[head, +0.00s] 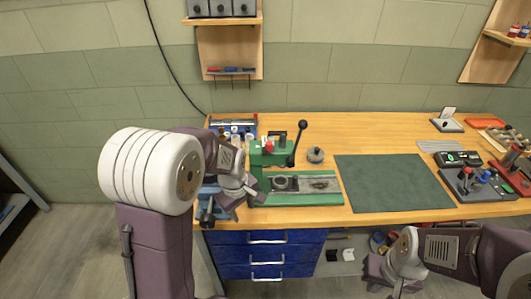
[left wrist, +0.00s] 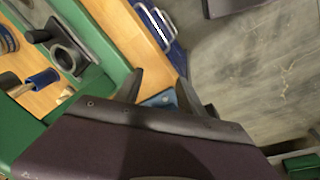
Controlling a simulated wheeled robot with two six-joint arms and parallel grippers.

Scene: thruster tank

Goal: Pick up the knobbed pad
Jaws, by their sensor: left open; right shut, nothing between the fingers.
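A small round grey piece with a knob on top, which looks like the knobbed pad (head: 315,155), stands on the wooden bench behind the green press base. I cannot make it out in the left wrist view. My left gripper (head: 254,194) is at the front left of the press, left of the pad and nearer the front edge. In the left wrist view its two fingers (left wrist: 160,92) are apart, with a blue surface showing beyond the gap and nothing held. My right gripper (head: 374,274) is low in front of the bench, below its top, shut and empty; its fingertips are hard to see.
The green press (head: 268,160) with a black-knobbed lever stands left of the pad. A dark green mat (head: 394,183) lies clear to its right. A blue vise (head: 207,207) is at the left front edge. Blue drawers (head: 265,255) are below. Control boxes (head: 467,182) stand far right.

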